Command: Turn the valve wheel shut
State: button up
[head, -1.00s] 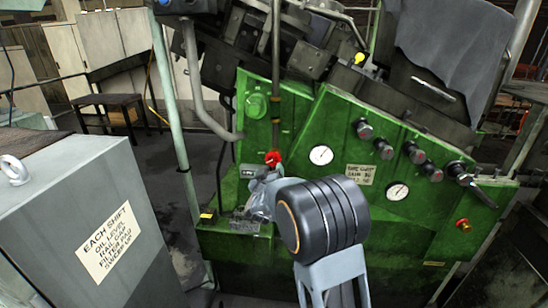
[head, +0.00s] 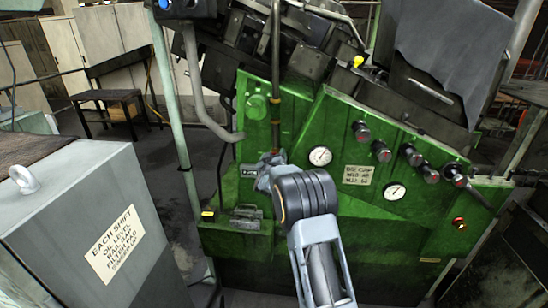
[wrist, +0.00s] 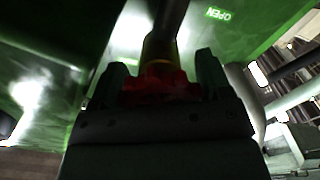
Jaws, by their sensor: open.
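The red valve wheel (wrist: 160,88) shows in the wrist view, dark and partly hidden by my gripper body. A yellowish collar and a dark pipe (wrist: 170,20) rise above it. My gripper (wrist: 163,70) is open, with one finger on each side of the wheel. I cannot tell whether the fingers touch it. A label reading OPEN (wrist: 218,14) shows in the wrist view.
The green machine panel (head: 300,120) carries gauges (head: 320,156), several dark knobs (head: 382,152) and a placard (head: 358,176). A grey cabinet (head: 70,230) with a lifting eye stands at the left. A pale green post (head: 175,110) rises left of the panel.

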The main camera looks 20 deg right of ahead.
jog(key=shift+c, duration=0.3)
jog(key=c, duration=0.6)
jog(key=shift+f, duration=0.1)
